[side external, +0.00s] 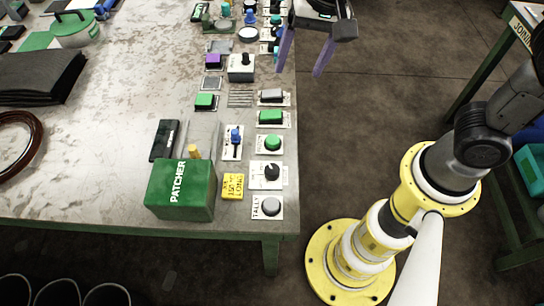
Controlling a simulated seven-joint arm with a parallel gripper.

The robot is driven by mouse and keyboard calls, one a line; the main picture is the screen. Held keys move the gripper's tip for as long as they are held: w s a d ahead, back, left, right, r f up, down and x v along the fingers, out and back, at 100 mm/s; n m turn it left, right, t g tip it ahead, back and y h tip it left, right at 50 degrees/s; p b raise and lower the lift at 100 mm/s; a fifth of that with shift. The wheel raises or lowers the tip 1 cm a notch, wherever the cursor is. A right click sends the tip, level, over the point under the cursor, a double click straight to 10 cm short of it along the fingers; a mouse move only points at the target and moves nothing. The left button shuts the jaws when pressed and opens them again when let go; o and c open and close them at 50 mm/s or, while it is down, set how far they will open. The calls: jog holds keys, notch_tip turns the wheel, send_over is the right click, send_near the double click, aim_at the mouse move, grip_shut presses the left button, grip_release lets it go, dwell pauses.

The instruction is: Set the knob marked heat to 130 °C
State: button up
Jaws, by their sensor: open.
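My gripper (299,73) is open and empty, with two purple-grey fingers pointing down past the right edge of the table at the top of the side external view. A black knob (272,170) sits on a white plate near the front right of the table. Another black knob (245,60) stands on a grey box, left of my gripper. More small controls lie at the back, partly too small to make out. I cannot read the word heat or any temperature scale, so I cannot tell which knob is the heat one.
A green PATCHER box (182,190) stands at the table's front, beside a yellow block (233,186). A grey round control (271,206) marked TALLY, green buttons (271,143) and a blue-handled switch (235,138) crowd the right edge. The table's (110,130) middle left is clear.

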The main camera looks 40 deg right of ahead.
jog(key=n+g, duration=0.1)
send_over(272, 169)
jog(key=w+d, duration=0.2)
jog(key=d, duration=0.1)
notch_tip(272, 169, down, 5)
jog(key=s+a+f+n+g+h, duration=0.1)
jog(key=s+a+f, duration=0.1)
jog(key=a+f, duration=0.15)
jog(key=f, duration=1.3)
jog(key=shift+d+f, duration=0.25)
jog(key=shift+f, duration=0.05)
grip_shut()
